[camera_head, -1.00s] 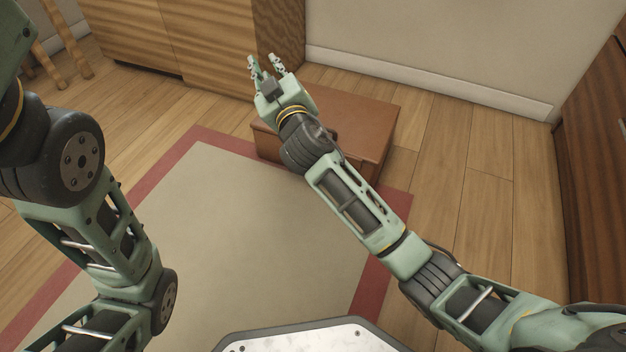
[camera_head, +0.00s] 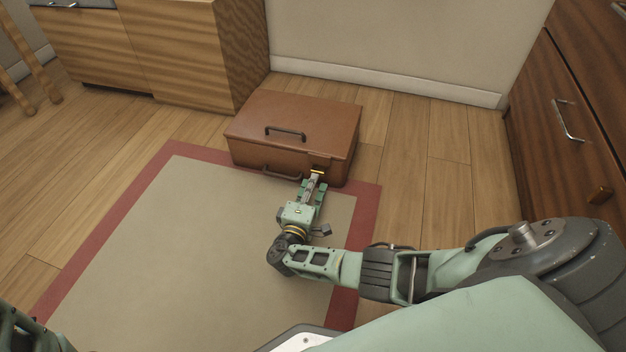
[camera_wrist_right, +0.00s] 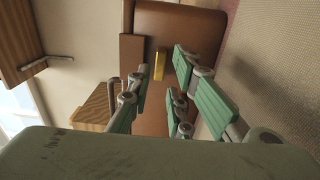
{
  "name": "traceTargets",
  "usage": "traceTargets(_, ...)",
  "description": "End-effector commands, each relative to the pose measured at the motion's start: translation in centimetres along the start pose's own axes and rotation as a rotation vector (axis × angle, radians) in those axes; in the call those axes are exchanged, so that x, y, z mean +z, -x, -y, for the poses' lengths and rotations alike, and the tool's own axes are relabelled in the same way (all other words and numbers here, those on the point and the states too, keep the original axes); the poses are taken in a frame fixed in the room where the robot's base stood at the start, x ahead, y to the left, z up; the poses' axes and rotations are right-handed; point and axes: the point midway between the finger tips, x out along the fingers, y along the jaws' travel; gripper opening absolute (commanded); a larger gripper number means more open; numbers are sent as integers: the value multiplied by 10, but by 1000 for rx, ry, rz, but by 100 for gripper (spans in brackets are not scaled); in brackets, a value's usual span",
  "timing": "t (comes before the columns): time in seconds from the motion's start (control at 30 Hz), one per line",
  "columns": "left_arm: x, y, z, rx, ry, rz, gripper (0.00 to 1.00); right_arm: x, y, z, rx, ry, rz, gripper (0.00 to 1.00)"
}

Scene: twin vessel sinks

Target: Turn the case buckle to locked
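A brown case (camera_head: 290,125) lies on the floor at the rug's far edge, its lid closed. A small yellow buckle (camera_head: 317,172) is on its front face, towards the right; it also shows in the right wrist view (camera_wrist_right: 159,65). My right gripper (camera_head: 313,183) is open in front of the buckle. In the right wrist view its fingers (camera_wrist_right: 163,80) stand apart on either side of the buckle, and I cannot tell whether they touch it. My left gripper is out of view.
The case has a dark top handle (camera_head: 286,132) and a front handle (camera_head: 281,173) left of the buckle. A beige rug (camera_head: 180,240) with a red border lies before it. A wooden cabinet (camera_head: 190,50) stands behind left, dark drawers (camera_head: 580,110) at right.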

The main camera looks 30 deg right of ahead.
Motion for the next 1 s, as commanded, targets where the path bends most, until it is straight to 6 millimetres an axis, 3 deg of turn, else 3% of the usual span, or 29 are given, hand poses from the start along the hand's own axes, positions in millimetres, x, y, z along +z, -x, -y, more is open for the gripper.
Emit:
traceTargets(0.1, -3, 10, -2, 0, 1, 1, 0, 0, -19, 2, 2, 0, 0, 19)
traceTargets(0.3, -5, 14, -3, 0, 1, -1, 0, -1, -34, 1, -1, -1, 0, 19)
traceTargets(0.57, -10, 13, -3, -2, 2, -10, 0, -1, -35, 0, -2, 0, -1, 19)
traceTargets(0.8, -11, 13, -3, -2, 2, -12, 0, -1, -35, 0, -3, 0, -1, 0)
traceTargets(1.0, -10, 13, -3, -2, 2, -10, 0, -1, -34, 0, -3, 0, -1, 0)
